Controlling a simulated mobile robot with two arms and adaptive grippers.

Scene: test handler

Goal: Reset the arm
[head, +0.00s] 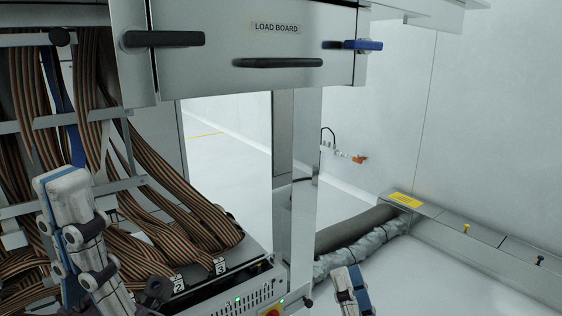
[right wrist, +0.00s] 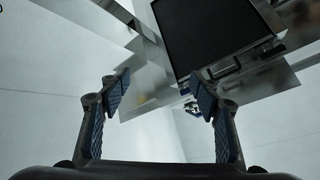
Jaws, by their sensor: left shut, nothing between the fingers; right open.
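My left arm (head: 75,215) comes in at the lower left of the head view, in front of the ribbon cables. A dark panel in a metal frame (right wrist: 218,35) is beyond the fingertips.
The LOAD BOARD box (head: 275,65) with black handles and a blue lever (head: 362,45) hangs overhead. Ribbon cables (head: 190,200) fill the left. A metal post (head: 297,170) stands mid-view. A silvery hose (head: 360,252) and a low rail (head: 470,240) lie right, by bare wall.

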